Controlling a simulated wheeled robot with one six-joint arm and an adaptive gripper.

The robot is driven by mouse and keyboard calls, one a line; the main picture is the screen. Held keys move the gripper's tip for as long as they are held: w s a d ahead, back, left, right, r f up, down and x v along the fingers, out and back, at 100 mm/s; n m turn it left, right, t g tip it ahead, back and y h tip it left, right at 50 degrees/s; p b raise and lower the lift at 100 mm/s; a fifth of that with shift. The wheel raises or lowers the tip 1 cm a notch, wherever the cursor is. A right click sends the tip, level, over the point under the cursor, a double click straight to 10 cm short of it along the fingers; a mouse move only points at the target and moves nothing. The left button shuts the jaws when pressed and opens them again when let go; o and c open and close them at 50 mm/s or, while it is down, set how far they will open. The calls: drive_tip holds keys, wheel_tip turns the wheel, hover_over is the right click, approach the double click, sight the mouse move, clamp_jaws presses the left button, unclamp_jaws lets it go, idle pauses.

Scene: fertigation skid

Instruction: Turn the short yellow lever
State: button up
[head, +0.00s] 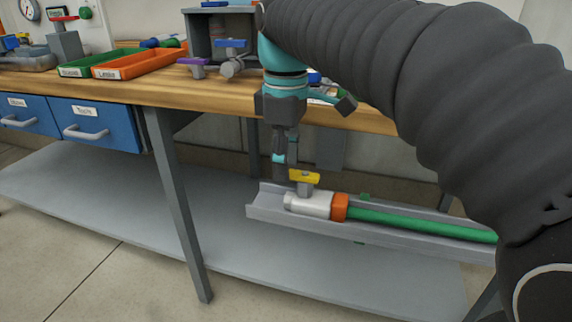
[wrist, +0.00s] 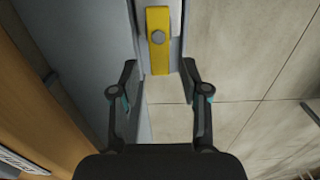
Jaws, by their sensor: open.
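The short yellow lever (head: 304,176) sits on top of a white valve body (head: 312,205) lying in a grey channel (head: 266,207). In the wrist view the yellow lever (wrist: 158,50) shows at the top centre, with a grey bolt head on it. My gripper (head: 286,172) points down just left of the lever in the head view. In the wrist view my gripper (wrist: 160,82) is open and empty. The lever's near end lies in line with the gap between the fingertips. I cannot tell whether any finger touches the lever.
An orange collar (head: 341,207) and green hose (head: 420,224) continue right from the valve. The wooden bench (head: 150,90) stands behind, with a purple lever (head: 193,65), a blue lever (head: 231,43) and an orange tray (head: 140,65). A grey shelf (head: 110,200) lies below.

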drive_tip(key=shift+f, duration=0.25)
clamp_jaws()
drive_tip(key=shift+s+d+n+p, duration=0.35)
drive_tip(key=shift+s+n+p, duration=0.65)
drive_tip(key=shift+n, duration=1.95)
drive_tip(key=shift+s+d+n+p, duration=0.4)
drive_tip(key=shift+n+p, duration=1.05)
drive_tip(key=shift+n, duration=1.55)
drive_tip(key=shift+s+d+n+p, duration=0.25)
drive_tip(key=shift+s+n+p, duration=0.8)
drive_tip(key=shift+n, duration=1.9)
drive_tip(key=shift+w, duration=0.25)
